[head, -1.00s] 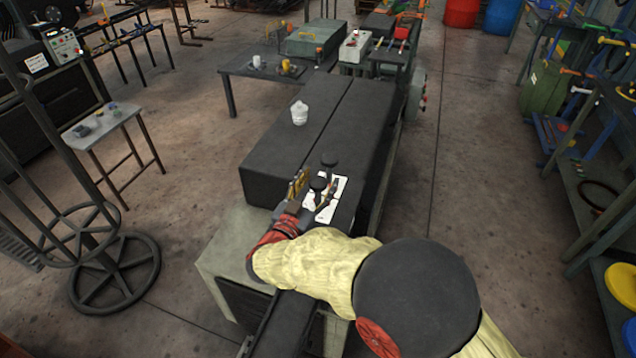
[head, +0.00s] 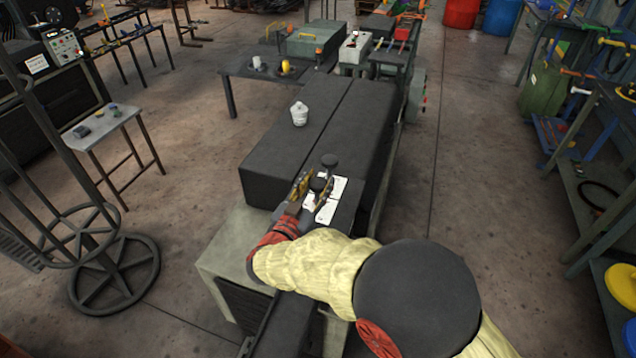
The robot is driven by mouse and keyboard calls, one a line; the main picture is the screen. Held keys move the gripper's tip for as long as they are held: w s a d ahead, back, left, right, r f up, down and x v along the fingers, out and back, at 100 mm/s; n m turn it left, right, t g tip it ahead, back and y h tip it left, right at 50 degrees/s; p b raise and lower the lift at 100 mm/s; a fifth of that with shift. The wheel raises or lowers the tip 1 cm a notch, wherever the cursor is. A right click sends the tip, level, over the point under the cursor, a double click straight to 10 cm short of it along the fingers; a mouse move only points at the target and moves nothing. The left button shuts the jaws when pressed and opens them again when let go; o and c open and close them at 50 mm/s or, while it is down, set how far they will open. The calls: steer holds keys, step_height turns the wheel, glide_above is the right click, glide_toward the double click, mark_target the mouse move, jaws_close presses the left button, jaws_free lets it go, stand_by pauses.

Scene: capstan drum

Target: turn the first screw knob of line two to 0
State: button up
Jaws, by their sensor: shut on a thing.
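My sleeved arm reaches in from the lower right. The marks on the plates and the knob's setting are too small to read.
A white lidded jar (head: 299,113) stands on the machine's dark top (head: 285,150), beyond the knobs. A small side table (head: 100,128) and a large handwheel (head: 115,275) are on the left. A shelf rack (head: 590,175) is on the right. Open floor lies right of the machine.

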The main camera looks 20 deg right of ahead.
steer(key=shift+y, duration=0.3)
